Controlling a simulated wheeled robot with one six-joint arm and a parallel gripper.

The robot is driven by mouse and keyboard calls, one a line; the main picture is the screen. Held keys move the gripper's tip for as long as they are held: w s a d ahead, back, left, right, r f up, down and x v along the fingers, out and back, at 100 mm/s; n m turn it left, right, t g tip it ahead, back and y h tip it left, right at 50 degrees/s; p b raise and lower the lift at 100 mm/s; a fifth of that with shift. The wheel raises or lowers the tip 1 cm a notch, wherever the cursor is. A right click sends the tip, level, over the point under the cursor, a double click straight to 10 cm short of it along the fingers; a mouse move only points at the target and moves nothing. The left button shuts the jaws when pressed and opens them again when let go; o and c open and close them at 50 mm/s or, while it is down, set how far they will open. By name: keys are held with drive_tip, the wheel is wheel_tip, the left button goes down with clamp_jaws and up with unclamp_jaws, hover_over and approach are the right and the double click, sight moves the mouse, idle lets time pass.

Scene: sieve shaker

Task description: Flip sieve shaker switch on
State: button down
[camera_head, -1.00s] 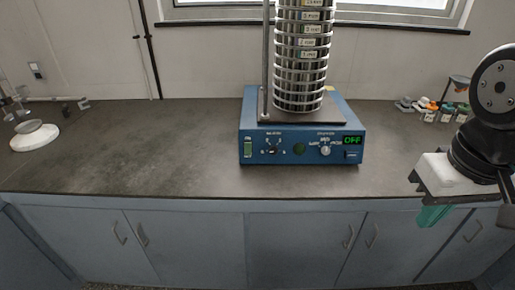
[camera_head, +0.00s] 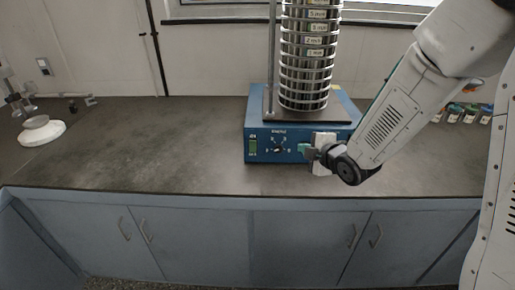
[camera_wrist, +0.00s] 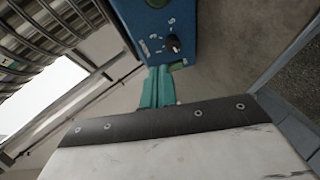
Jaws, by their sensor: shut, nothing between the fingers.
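The sieve shaker has a blue base (camera_head: 258,133) on the bench with a tall stack of metal sieves (camera_head: 306,62) on top. A green rocker switch (camera_head: 253,146) is at the left end of its front panel, and a black knob (camera_head: 278,148) is to the right of it. My gripper (camera_head: 303,149) is shut and empty, just in front of the panel, to the right of the knob. It hides the panel's right part, including the display. In the wrist view the shut teal fingers (camera_wrist: 157,88) point at the blue base (camera_wrist: 157,22), near the knob (camera_wrist: 172,43).
The dark bench top (camera_head: 140,140) is clear to the left of the shaker. A white round dish on a stand (camera_head: 41,130) is at the far left. Several small coloured bottles (camera_head: 468,113) stand at the right, partly behind my arm. Blue cabinets (camera_head: 190,240) are below.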

drive_tip(key=a+f+n+y, duration=0.2)
drive_tip(key=s+a+f+n+y, duration=0.1)
drive_tip(key=a+f+n, duration=0.1)
drive_tip(key=a+f+n+t+y, duration=0.1)
drive_tip(key=a+f+y, duration=0.1)
drive_tip(key=shift+s+a+n+y, duration=0.3)
drive_tip(key=shift+a+n, duration=0.1)
drive_tip(key=shift+s+a+f+n+y, duration=0.15)
drive_tip(key=shift+s+a+n+y, duration=0.25)
drive_tip(key=shift+y, duration=0.2)
approach(250, 142)
drive_tip(key=a, duration=0.4)
drive_tip(key=shift+s, duration=0.2)
drive_tip(key=w, duration=0.3)
drive_tip(key=shift+w+a, duration=0.1)
drive_tip(key=shift+w, duration=0.7)
